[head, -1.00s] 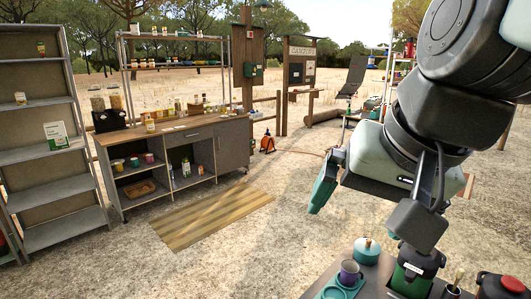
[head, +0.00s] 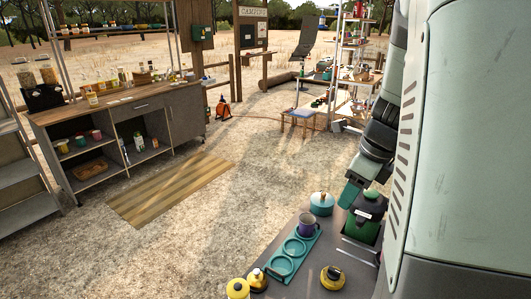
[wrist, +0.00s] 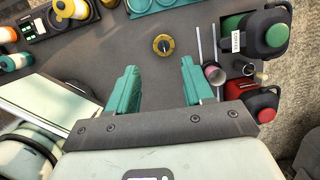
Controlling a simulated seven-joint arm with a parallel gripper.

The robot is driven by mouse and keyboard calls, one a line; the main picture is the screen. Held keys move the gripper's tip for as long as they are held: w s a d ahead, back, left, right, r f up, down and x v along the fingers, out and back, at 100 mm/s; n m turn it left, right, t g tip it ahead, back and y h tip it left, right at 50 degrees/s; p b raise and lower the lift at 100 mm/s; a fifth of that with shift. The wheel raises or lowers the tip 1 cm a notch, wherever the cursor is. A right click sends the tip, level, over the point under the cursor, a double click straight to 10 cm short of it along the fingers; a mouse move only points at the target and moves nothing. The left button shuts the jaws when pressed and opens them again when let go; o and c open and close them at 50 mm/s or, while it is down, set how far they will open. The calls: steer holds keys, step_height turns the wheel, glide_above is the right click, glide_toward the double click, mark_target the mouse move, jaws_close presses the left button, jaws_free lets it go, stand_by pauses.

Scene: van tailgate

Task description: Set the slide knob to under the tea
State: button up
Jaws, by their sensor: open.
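My gripper (wrist: 160,88) is open and empty in the wrist view, its two teal fingers spread above the dark tabletop (wrist: 90,60). A black panel (wrist: 28,32) with a small lit green display lies at the upper left of the wrist view, away from my fingers. I cannot make out a slide knob or a tea mark on it. A yellow round knob-like thing (wrist: 164,44) sits just beyond my fingertips; it also shows in the head view (head: 332,277). A green-lidded dark canister (wrist: 262,35) with a vertical label stands to the right.
A teal tray with round recesses (head: 281,266), a purple mug (head: 308,226) and a teal pot (head: 321,204) are on the table. A red-and-black container (wrist: 262,103) and a cup (wrist: 214,73) stand right of my fingers. Yellow and orange bottles are at the left.

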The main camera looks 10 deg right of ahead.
steer(key=s+d+f+m, duration=0.1)
steer(key=d+f+m, duration=0.4)
steer(key=f, duration=0.1)
steer(key=s+d+f+m+g, duration=0.1)
steer(key=d+f+m, duration=0.4)
steer(key=s+d+f+m+h, duration=0.1)
steer(key=d+f+m, duration=0.4)
steer(key=f, duration=0.1)
steer(key=shift+d+f+m+g, duration=0.3)
steer(key=shift+d+f+g, duration=0.05)
steer(key=shift+g, duration=0.05)
steer(key=f, duration=0.9)
steer(key=shift+w+a+f, duration=0.2)
steer(key=shift+a+f, duration=0.05)
steer(key=shift+f, duration=0.05)
jaws_close()
